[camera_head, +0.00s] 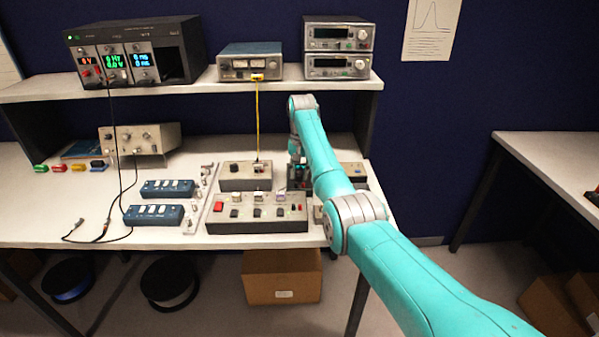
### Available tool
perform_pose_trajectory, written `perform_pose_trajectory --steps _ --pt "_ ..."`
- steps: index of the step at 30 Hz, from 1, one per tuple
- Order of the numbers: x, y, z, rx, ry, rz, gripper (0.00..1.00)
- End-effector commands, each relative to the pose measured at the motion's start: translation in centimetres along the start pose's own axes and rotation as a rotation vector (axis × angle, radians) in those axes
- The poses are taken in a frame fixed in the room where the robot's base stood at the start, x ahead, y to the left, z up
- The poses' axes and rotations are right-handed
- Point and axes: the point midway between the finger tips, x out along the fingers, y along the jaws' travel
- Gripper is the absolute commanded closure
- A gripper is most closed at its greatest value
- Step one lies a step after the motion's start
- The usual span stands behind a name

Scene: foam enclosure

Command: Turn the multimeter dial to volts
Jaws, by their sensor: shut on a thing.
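My gripper (298,165) points down at the right part of the bench, small and partly hidden by my own arm. It is shut on what appears to be the dial of a small dark box (299,184), which seems to be the multimeter. The dial itself and its markings are hidden or too small to read, so its setting cannot be told. The box stands between a grey switch box on its left and my forearm on its right.
A grey box (243,183) with a yellow cable (258,125) and a long grey switch panel (257,227) stand left of the gripper. The shelf (225,91) above holds several instruments. Two blue switch boxes (168,189) (153,215) lie further left.

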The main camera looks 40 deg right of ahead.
Motion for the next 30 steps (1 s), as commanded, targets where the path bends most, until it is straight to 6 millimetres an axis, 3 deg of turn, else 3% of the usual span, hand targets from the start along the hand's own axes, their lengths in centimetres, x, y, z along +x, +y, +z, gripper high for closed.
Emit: perform_pose_trajectory --steps 1,2,5,17,30 --pt "-0.1 0.0 0.0 0.000 0.002 -0.001 1.00" --pt "-0.1 0.0 0.0 0.000 0.002 -0.001 0.68" --pt "-0.1 0.0 0.0 -0.001 0.002 0.000 0.45" --pt "-0.6 0.0 -0.1 -0.001 0.002 -0.001 0.45" --pt "-8.4 0.0 -0.1 -0.001 0.003 -0.001 0.45"
